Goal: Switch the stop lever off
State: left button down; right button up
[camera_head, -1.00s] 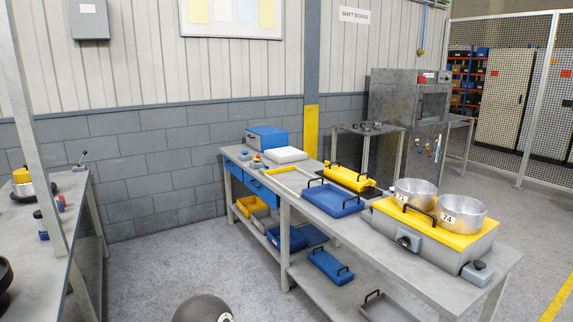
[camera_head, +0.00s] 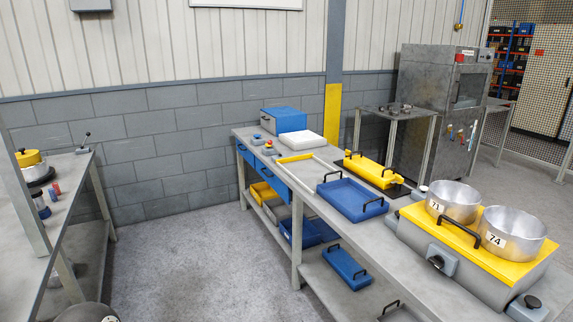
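A small lever with a black knob (camera_head: 84,143) stands on the far end of the left bench (camera_head: 72,190). It leans up and to the left; its labels are too small to read, so I cannot tell whether it is the stop lever. On the right bench, the grey and yellow unit (camera_head: 470,252) has a dark knob (camera_head: 437,262) on its front and a dark-topped grey switch block (camera_head: 530,304) at its near corner. Neither of my grippers is in view. A rounded grey part at the bottom left seems to be mine.
The right bench (camera_head: 335,225) carries pots 71 (camera_head: 453,203) and 74 (camera_head: 511,238), a blue tray (camera_head: 350,205), a yellow handled block (camera_head: 370,168) and a blue box (camera_head: 284,119). Clear grey floor (camera_head: 185,250) lies between the benches. A metal cabinet (camera_head: 440,100) stands behind.

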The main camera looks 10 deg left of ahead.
aim_at(270, 142)
jog(key=u, duration=0.5)
jog(key=i, duration=1.3)
jog(key=u, duration=0.5)
jog(key=i, duration=1.35)
jog(key=z, duration=0.65)
jog(key=i, duration=1.05)
jog(key=z, duration=0.5)
